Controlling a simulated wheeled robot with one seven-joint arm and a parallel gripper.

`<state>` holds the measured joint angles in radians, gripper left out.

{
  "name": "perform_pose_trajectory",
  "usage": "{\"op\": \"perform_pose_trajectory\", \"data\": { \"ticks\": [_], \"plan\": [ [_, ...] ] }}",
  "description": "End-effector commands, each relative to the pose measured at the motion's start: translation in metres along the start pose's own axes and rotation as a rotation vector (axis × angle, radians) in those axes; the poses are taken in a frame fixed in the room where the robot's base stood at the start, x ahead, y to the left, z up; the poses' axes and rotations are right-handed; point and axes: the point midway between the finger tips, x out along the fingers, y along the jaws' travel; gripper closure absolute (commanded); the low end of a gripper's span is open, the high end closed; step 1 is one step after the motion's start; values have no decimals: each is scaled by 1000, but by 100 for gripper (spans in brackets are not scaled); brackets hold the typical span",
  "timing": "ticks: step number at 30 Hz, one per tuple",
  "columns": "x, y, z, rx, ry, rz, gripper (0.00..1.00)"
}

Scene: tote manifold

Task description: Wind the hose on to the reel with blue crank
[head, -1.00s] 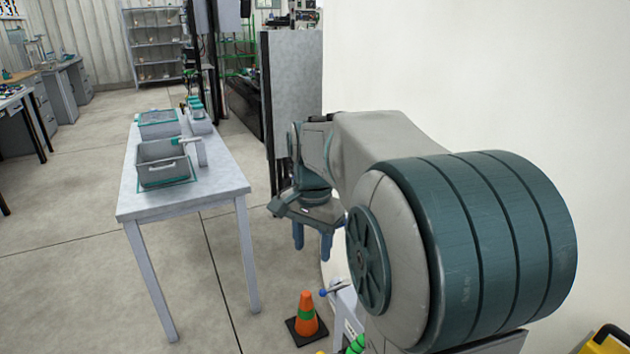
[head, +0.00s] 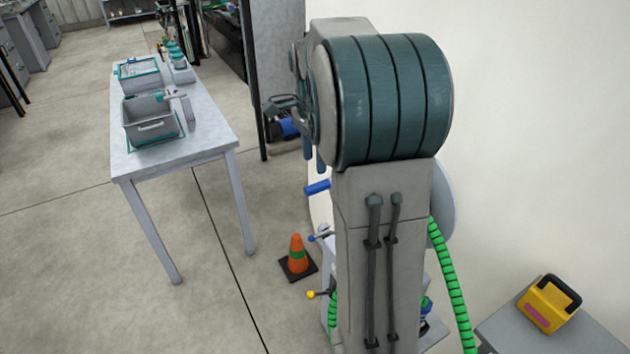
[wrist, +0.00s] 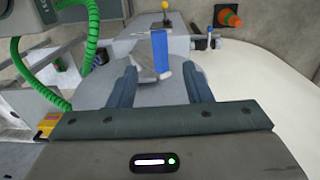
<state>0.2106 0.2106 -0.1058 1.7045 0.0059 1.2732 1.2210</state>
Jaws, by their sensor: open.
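The blue crank (head: 317,187) sticks out to the left of my arm in the head view, just below my gripper (head: 314,160). In the wrist view the blue crank (wrist: 160,50) lies ahead of and between the two open fingers of my gripper (wrist: 160,72); I see no contact. A grey reel disc (head: 446,200) shows partly behind my arm, and its grey face (wrist: 100,92) shows under the fingers. The green ribbed hose (head: 452,285) hangs down right of my arm and also shows at the left of the wrist view (wrist: 92,35). My arm hides most of the reel.
A yellow-knobbed lever (head: 318,294) and a blue-tipped lever (head: 318,236) stand below the crank. An orange cone (head: 297,255) is on the floor. A table with grey bins (head: 150,120) stands left. A yellow case (head: 549,305) sits on a grey surface at right.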

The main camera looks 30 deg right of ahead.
Motion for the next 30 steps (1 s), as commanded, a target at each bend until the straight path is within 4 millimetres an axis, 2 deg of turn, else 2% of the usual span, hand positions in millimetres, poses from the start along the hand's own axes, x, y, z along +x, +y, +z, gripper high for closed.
{"op": "perform_pose_trajectory", "data": {
  "ticks": [3, 9, 15, 23, 24, 28, 29, 30],
  "plan": [
    [28, 1, 0, 0, -2, 5, 55],
    [59, 0, 0, 0, -1, 3, 55],
    [73, 0, 0, -1, 0, 1, 55],
    [74, 0, 0, -1, 0, 0, 55],
    [74, 0, 0, -1, 0, 0, 58],
    [74, 0, 0, -1, 0, 0, 94],
    [74, 0, 0, -1, 0, 0, 100],
    [74, 0, 0, -1, 0, 0, 100]
  ]
}}
